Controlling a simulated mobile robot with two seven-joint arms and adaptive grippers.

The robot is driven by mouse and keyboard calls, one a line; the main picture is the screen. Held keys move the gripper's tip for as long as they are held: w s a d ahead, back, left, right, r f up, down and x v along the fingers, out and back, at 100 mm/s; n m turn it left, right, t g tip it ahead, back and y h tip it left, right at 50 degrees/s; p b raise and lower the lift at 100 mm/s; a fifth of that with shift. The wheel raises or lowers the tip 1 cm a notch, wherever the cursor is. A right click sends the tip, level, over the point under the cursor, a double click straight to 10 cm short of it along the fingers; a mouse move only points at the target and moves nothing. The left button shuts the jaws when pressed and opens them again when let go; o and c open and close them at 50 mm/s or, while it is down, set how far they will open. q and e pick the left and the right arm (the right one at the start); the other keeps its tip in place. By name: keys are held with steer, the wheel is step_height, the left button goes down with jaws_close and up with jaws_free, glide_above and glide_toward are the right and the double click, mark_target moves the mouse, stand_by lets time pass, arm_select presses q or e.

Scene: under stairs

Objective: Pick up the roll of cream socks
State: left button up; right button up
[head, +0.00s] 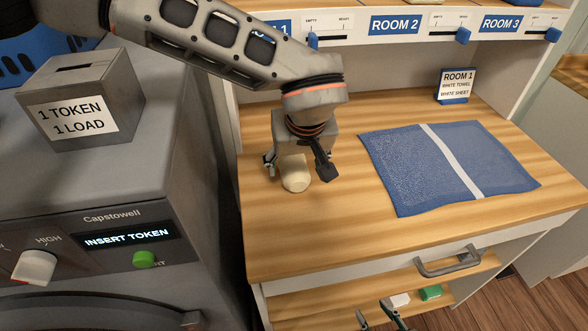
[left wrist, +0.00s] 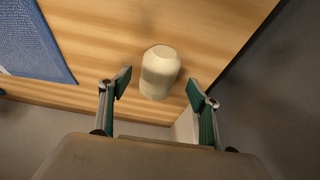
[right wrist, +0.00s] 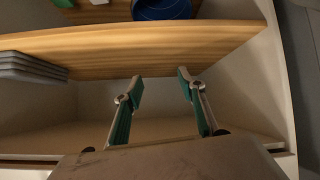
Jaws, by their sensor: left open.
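The roll of cream socks (head: 294,181) sits on the wooden counter (head: 300,235), near its left end. My left gripper (head: 298,168) is above it with the fingers spread to either side. In the left wrist view the cream roll (left wrist: 160,66) shows between and just beyond the open fingertips (left wrist: 158,87), with nothing gripped. My right gripper (head: 380,317) is low at the front, beside the lower shelf. In the right wrist view its fingers (right wrist: 160,84) are apart and empty.
A blue towel with a white stripe (head: 400,177) lies flat to the right. A ROOM 1 card (head: 456,86) stands behind it. The washer (head: 105,200) with a token box (head: 85,100) is left of the counter. A drawer handle (head: 449,263) projects at the front.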

mark_target(296, 167)
arm_select(q)
steer(key=x, duration=0.4)
steer(key=shift+s, duration=0.15)
steer(key=shift+f, duration=0.25)
steer(key=c, duration=1.2)
arm_select(e)
steer(key=shift+w+d+r, duration=0.15)
steer(key=shift+w+r, duration=0.05)
steer(key=shift+w, duration=0.35)
arm_select(q)
steer(key=shift+r, duration=0.15)
arm_select(e)
steer(key=shift+s, duration=0.15)
arm_select(q)
steer(key=shift+r, duration=0.2)
steer(key=shift+r+p, duration=0.9)
steer(key=shift+r, duration=8.85)
arm_select(e)
steer(key=shift+s+a+r, duration=0.2)
steer(key=shift+a+r, duration=0.1)
steer(key=shift+r, duration=0.25)
